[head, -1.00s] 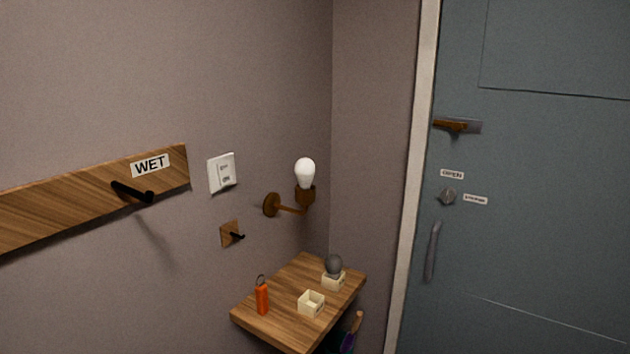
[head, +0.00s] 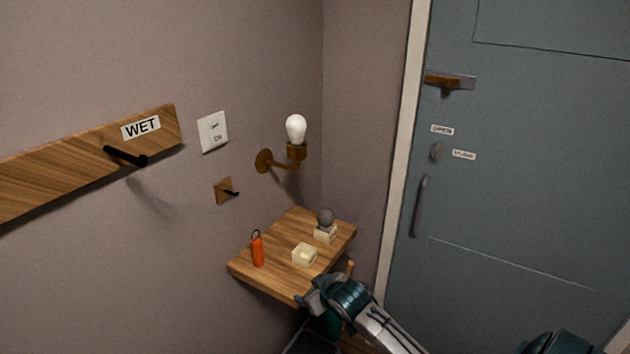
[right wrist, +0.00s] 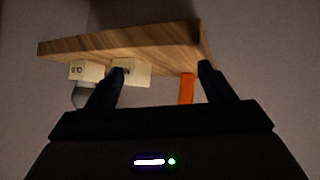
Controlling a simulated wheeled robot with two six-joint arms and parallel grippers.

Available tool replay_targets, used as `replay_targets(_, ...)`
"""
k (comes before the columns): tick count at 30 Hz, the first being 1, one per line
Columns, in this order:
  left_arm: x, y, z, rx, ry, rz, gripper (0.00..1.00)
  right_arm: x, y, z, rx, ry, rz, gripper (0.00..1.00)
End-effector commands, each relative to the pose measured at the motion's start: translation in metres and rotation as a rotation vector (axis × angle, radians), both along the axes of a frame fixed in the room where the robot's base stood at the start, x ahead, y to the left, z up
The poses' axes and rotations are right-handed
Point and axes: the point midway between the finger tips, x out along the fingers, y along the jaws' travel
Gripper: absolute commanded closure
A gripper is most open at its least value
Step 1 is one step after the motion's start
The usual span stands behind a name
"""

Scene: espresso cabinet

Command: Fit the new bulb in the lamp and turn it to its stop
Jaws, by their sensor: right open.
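The wall lamp (head: 297,152) is a brass-coloured bracket with an upright socket. A white bulb (head: 296,128) stands upright in this socket; whether it is fully turned in cannot be told. A dark grey bulb (head: 325,216) sits in the box marked OLD (right wrist: 87,70) on the wooden shelf. The box marked NEW (head: 304,255) holds no bulb; it also shows in the right wrist view (right wrist: 135,76). My right gripper (head: 308,294) is open and empty, below the lamp and by the shelf's front edge. In the right wrist view its fingers (right wrist: 162,70) stand apart. My left gripper is not in view.
An orange cylinder with a loop (head: 257,250) stands on the shelf (head: 282,240). A white OFF/ON switch (head: 213,132), a small hook (head: 226,191) and a WET rail (head: 90,155) are on the wall. A blue-grey door (head: 520,190) is at right. Space around the bulb looks clear.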

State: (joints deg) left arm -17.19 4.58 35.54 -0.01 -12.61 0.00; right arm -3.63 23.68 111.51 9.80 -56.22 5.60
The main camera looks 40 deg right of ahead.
Motion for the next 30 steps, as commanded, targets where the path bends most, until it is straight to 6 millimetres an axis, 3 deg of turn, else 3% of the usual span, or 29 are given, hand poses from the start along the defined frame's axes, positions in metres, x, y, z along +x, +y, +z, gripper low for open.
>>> replay_targets(5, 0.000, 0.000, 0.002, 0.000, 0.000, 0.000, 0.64, 0.050, -0.026, 0.069, -0.017, -0.151, 0.007, 0.25)
replay_targets(8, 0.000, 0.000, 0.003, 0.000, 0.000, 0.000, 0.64, 0.080, -0.043, 0.125, -0.025, -0.263, 0.013, 0.25)
replay_targets(12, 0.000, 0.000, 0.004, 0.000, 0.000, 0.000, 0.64, 0.115, -0.069, 0.218, -0.037, -0.436, 0.020, 0.25)
replay_targets(15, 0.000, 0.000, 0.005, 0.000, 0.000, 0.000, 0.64, 0.128, -0.084, 0.276, -0.043, -0.538, 0.025, 0.25)
replay_targets(18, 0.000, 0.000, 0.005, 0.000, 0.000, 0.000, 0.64, 0.134, -0.095, 0.317, -0.044, -0.610, 0.028, 0.25)
replay_targets(22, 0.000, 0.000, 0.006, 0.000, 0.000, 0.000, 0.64, 0.136, -0.101, 0.345, -0.046, -0.659, 0.031, 0.25)
replay_targets(30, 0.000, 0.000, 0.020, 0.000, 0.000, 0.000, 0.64, 0.159, -0.104, 0.354, -0.039, -0.668, 0.029, 0.25)
